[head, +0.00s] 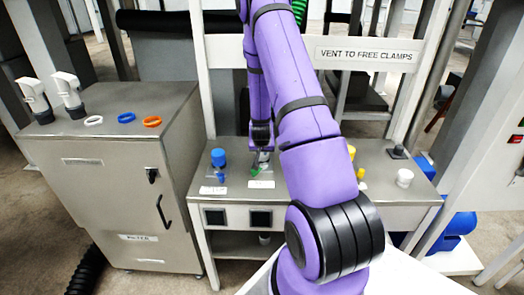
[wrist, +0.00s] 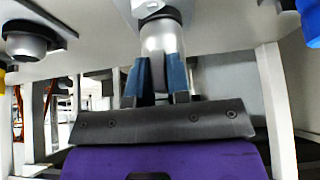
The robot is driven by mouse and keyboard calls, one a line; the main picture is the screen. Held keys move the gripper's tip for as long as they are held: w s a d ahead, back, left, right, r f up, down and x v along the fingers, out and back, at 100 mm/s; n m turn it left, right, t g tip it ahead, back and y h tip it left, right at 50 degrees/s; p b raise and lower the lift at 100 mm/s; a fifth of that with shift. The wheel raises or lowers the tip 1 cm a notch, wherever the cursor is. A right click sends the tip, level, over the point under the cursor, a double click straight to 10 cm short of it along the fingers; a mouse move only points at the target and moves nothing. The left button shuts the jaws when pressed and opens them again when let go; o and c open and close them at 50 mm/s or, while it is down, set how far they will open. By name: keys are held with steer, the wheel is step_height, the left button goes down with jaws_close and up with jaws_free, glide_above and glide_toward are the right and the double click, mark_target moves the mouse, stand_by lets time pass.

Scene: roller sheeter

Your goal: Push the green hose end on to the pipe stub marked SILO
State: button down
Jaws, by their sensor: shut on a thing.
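My gripper (head: 261,147) is low over the grey bench, left of its middle. In the wrist view my gripper (wrist: 160,82) has its blue-grey fingers shut on a grey cylinder (wrist: 161,38), which shows pale at the gripper in the head view (head: 263,157). I cannot tell whether this cylinder is the hose end or a pipe stub. A small green part (head: 255,172) shows beside it, low on the bench. A green ribbed hose (head: 299,9) hangs at the top, partly hidden by my arm. The bench labels are too small to read, so I cannot pick out SILO.
A blue-topped fitting (head: 218,158) stands left of my gripper. Yellow (head: 351,152), white (head: 404,177) and dark (head: 398,151) fittings stand to the right. A grey cabinet (head: 135,190) at left bears several rings. A sign (head: 366,55) on the cross-beam reads VENT TO FREE CLAMPS.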

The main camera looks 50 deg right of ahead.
steer(key=shift+f, duration=0.15)
steer(key=c, duration=1)
jaws_free()
steer(key=v, duration=1)
steer(key=shift+s+r, duration=0.2)
steer(key=shift+r, duration=0.15)
steer(key=shift+a, duration=0.15)
steer(key=s+a+r+n+t+y, duration=0.2)
steer(key=a+r+n+y, duration=0.25)
steer(key=a+r, duration=1.5)
steer(key=s+a+r+n, duration=0.2)
steer(key=s+a+r, duration=0.3)
steer(key=s, duration=0.5)
steer(key=s+a+r+n, duration=0.3)
steer(key=s+a+r, duration=0.2)
steer(key=s, duration=0.5)
step_height(320, 180, up, 2)
steer(key=shift+a+r+g, duration=0.2)
steer(key=shift+r+g, duration=0.05)
steer(key=shift+g, duration=0.15)
